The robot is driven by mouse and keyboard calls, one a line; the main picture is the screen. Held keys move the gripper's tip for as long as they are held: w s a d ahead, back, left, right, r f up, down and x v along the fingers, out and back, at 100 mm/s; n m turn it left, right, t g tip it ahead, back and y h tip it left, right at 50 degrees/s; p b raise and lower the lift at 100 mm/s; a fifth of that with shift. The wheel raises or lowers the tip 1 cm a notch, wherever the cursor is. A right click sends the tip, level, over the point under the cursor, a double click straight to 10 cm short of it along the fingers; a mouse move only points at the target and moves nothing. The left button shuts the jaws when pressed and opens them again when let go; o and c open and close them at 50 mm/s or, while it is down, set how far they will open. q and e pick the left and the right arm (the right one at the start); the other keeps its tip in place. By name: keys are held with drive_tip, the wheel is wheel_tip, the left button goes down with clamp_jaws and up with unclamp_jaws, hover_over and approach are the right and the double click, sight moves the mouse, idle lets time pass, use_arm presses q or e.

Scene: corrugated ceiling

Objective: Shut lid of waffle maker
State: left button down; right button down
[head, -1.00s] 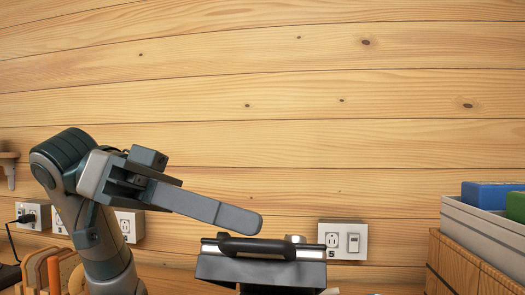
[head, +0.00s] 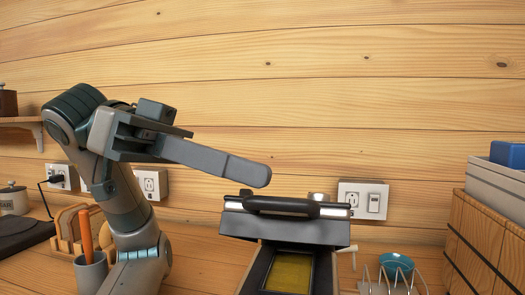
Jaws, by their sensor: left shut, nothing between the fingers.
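The waffle maker stands on the counter at the lower middle of the head view. Its dark lid (head: 283,228) is raised, with a black handle (head: 282,206) along its top edge. The lower plate (head: 290,272) shows a yellowish surface in front of the lid and is cut off by the picture's bottom edge. My left gripper (head: 262,176) is shut and empty. Its long grey fingers point right and slightly down, with the tips above and a little left of the lid's handle, seemingly apart from it. My right gripper is not in view.
A cup with an orange utensil (head: 90,270) and a wooden rack (head: 72,230) stand at the left. A wire rack with a teal dish (head: 397,266) is right of the waffle maker. A wooden crate (head: 490,245) stands at the far right. The wooden wall is behind.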

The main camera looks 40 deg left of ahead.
use_arm(q)
drive_tip(key=v, duration=0.6)
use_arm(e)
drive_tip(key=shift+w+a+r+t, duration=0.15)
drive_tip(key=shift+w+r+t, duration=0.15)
use_arm(q)
drive_tip(key=shift+w+r, duration=0.1)
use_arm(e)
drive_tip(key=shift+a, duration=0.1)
